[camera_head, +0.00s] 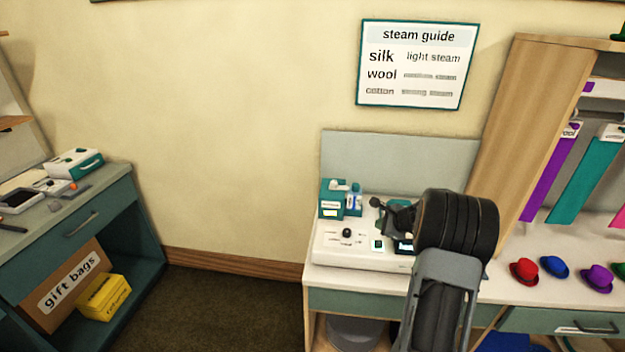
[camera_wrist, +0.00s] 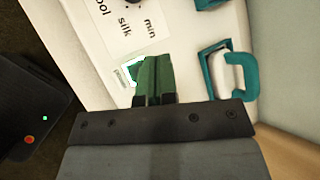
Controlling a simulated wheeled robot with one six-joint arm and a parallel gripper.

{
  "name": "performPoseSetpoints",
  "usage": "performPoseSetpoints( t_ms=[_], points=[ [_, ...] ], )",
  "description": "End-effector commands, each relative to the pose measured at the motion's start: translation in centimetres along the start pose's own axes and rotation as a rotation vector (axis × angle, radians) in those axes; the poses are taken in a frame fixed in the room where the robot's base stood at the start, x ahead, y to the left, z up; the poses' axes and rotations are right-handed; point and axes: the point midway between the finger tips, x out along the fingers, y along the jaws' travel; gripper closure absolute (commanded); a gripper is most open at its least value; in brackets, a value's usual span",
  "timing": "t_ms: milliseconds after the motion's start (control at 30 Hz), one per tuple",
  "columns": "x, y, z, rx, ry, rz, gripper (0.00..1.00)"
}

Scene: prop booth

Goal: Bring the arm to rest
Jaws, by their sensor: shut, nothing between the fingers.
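My gripper (camera_head: 378,204) is at the end of my bent arm, over the right part of a white control panel on the counter. In the wrist view my gripper (camera_wrist: 153,68) shows its two fingers together, with nothing between them. The fingers look green there and overlap a lit green button (camera_wrist: 131,70) on the panel. I cannot tell whether they touch it. The white panel (camera_head: 335,254) has a dark knob (camera_head: 347,233) and a green switch (camera_head: 378,245). My arm hides the panel's right end.
A teal-handled item (camera_wrist: 243,75) lies close to the right of my fingers. A teal box (camera_head: 331,200) stands behind the panel. Several small hats, including a red one (camera_head: 524,271), lie right of my arm. A teal cabinet (camera_head: 90,215) stands left; the floor between is clear.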

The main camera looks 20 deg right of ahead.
Motion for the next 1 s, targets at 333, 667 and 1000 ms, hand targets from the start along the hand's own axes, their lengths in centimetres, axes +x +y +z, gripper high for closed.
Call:
performPoseSetpoints(
  t_ms=[333, 667, 1000],
  points=[
    [-0.6, 5.8, -0.1, -0.304, -0.007, 0.205, 1.00],
    [-9.4, 16.2, 9.9, -1.163, -0.078, 0.588, 1.00],
    [-18.0, 23.2, 16.3, -1.876, -0.038, 0.704, 1.00]
  ],
)
